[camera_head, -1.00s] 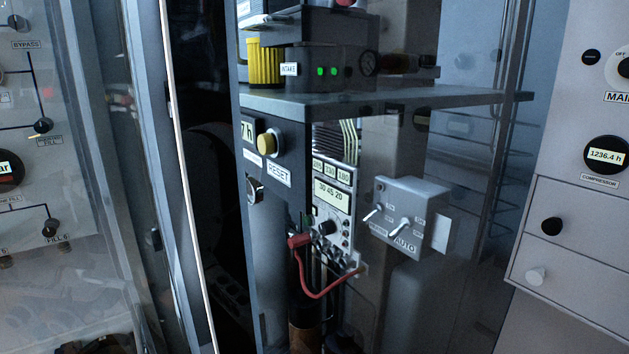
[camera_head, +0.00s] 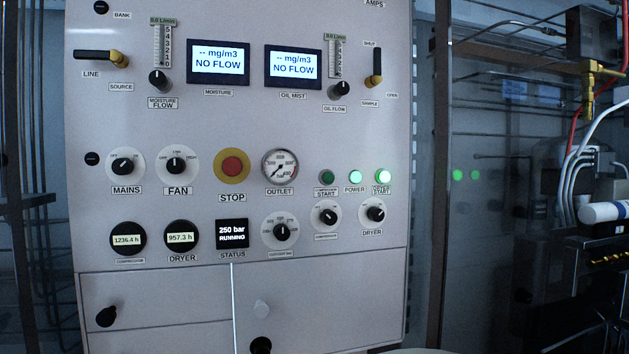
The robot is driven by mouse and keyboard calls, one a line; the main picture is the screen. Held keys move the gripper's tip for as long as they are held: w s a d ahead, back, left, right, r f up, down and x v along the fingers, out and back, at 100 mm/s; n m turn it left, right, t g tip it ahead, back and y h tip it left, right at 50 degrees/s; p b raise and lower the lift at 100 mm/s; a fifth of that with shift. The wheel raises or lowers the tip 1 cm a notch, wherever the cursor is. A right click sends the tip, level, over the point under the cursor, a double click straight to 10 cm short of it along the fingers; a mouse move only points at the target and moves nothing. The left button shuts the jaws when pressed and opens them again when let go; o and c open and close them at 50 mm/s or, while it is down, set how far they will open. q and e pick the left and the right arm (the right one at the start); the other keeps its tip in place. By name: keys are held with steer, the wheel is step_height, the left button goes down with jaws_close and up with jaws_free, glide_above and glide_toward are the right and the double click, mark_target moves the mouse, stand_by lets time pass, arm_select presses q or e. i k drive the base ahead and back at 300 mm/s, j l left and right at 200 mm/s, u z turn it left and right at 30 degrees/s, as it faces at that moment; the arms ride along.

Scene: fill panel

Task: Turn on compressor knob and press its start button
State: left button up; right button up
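The light grey control panel (camera_head: 240,120) fills the left and middle of the head view. The compressor knob (camera_head: 328,216) is a black pointer knob on a round white dial in the lower row, its pointer tilted to the upper left; its small label is hard to read. The compressor start button (camera_head: 327,177) is a dark green round button above it, unlit, with "START" under it. Neither gripper shows in the head view.
A lit POWER lamp (camera_head: 355,177) and a brightly lit green START button (camera_head: 384,176) sit right of the dark one. The DRYER knob (camera_head: 375,213) is beside the compressor knob. The red STOP button (camera_head: 232,167) is further left. The status display (camera_head: 232,233) reads "250 bar RUNNING".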

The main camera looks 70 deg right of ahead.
mark_target(328, 218)
steer(key=k+j+z, duration=0.2)
steer(key=z, duration=0.25)
steer(key=k+j+z, duration=0.15)
steer(key=z, duration=0.3)
steer(key=i+z, duration=0.1)
steer(key=z, duration=0.35)
steer(key=j+z, duration=0.1)
steer(key=z, duration=0.4)
steer(key=i+j+z, duration=0.1)
steer(key=z, duration=0.35)
